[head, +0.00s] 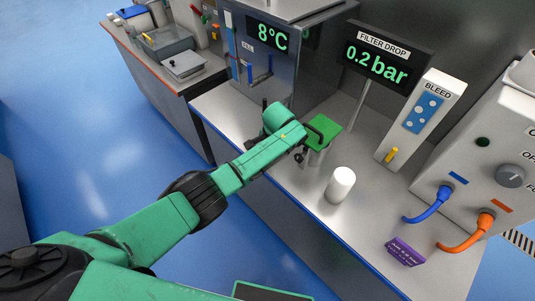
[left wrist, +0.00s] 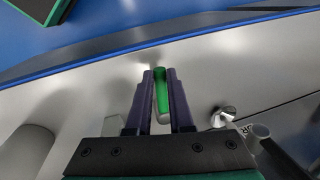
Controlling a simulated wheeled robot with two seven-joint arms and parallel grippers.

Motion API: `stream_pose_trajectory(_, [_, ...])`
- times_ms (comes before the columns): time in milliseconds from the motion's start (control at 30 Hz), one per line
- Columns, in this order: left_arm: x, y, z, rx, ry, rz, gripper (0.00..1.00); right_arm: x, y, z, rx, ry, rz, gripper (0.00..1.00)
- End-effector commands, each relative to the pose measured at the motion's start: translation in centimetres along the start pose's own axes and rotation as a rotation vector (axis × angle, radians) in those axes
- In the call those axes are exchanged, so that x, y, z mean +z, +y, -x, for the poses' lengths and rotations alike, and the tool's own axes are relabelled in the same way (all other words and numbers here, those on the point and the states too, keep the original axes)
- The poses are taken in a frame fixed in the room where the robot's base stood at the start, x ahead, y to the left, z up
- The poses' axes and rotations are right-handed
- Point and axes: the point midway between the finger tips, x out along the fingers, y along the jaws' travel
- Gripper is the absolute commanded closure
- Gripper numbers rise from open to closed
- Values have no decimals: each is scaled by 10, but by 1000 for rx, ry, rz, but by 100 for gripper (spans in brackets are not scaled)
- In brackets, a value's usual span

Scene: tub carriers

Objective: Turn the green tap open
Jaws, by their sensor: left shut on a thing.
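The green tap's handle shows as a short green bar (left wrist: 160,88) in the left wrist view, above the pale bench top. My left gripper (left wrist: 160,74) has its two dark purple fingers closed on either side of this bar and holds it. In the head view my left arm reaches in from the left to the bench, and the left gripper (head: 317,154) points down there. The hand and arm hide most of the tap in that view, so how far the handle is turned cannot be told. My right gripper is not in view.
A white cylinder (head: 341,184) stands on the bench (head: 305,208) to the right of the gripper. Behind are a "0.2 bar" display (head: 376,65) and a BLEED panel (head: 421,112). A control box (head: 490,165) with blue and orange hoses stands at the right.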

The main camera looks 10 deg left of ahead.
Motion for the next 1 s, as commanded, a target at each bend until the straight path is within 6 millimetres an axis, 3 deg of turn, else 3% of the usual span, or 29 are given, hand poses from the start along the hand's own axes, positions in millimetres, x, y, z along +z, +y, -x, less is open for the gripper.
stream_pose_trajectory(300, [-1,1,0,2,-21,103,100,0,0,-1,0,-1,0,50])
stream_pose_trajectory(767, [-1,1,0,3,-22,118,100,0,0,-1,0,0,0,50])
stream_pose_trajectory(800, [-1,1,0,3,-21,117,73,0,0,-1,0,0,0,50])
stream_pose_trajectory(867, [-1,1,0,3,-21,117,50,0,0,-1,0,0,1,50])
stream_pose_trajectory(1000, [-1,1,0,2,-22,116,50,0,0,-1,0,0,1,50])
